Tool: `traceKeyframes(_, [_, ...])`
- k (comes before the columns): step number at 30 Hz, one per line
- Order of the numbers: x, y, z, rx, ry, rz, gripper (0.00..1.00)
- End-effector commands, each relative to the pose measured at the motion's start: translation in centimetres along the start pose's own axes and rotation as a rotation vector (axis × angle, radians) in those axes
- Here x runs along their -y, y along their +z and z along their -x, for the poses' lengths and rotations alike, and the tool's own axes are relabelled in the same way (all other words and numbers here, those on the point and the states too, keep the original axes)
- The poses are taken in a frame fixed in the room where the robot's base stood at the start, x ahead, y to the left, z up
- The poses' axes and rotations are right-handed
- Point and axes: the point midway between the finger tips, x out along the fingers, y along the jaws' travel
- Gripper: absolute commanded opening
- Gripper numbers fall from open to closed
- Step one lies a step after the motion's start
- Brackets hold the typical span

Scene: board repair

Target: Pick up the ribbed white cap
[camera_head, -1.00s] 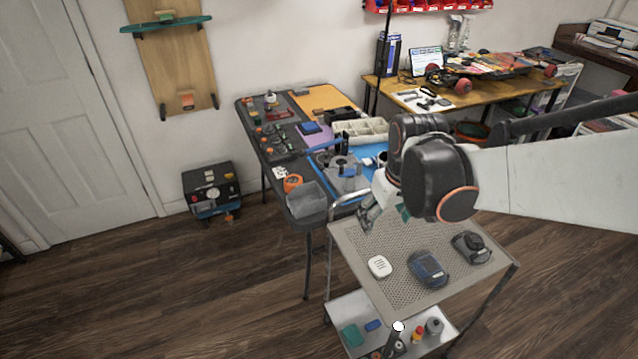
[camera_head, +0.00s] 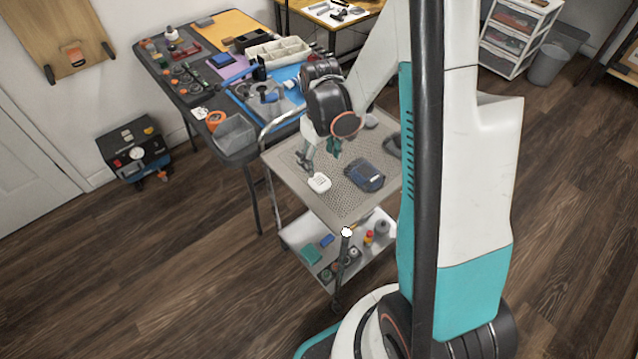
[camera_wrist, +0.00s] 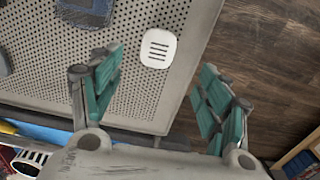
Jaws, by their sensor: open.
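The ribbed white cap (camera_head: 319,183) lies on the perforated top of the cart (camera_head: 337,207), near its left edge. It is a rounded white square with dark slots, and it also shows in the wrist view (camera_wrist: 158,48). My gripper (camera_head: 316,157) is above the cart top, just behind the cap in the head view. In the wrist view, my gripper (camera_wrist: 163,64) has its teal-padded fingers spread wide and empty, with the cap apart from both, beyond and between the tips. The exact height gap cannot be told.
A dark blue device (camera_head: 364,175) lies right of the cap, and a dark object (camera_head: 393,143) is farther right. The lower shelf (camera_head: 297,237) holds several small items. A cluttered workbench with a grey bin (camera_head: 234,134) stands behind left. The cart top in front is bare.

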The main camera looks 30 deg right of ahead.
Motion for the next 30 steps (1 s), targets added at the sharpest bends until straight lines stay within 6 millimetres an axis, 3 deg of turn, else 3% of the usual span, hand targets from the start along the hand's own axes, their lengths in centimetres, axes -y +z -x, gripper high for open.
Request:
traceKeyframes(1, [0.0, -0.1, -1.4, 0.0, 0.0, 0.0, 0.7])
traceKeyframes(6, [0.0, -0.1, -3.6, 0.0, 0.0, 0.0, 0.7])
traceKeyframes(14, [0.0, -0.1, -4.9, -0.001, 0.0, 0.0, 0.7])
traceKeyframes(24, [-0.2, -0.5, -9.3, -0.001, 0.0, 0.0, 0.7])
traceKeyframes(30, [-0.2, -0.5, -9.4, -0.001, 0.0, 0.0, 0.7])
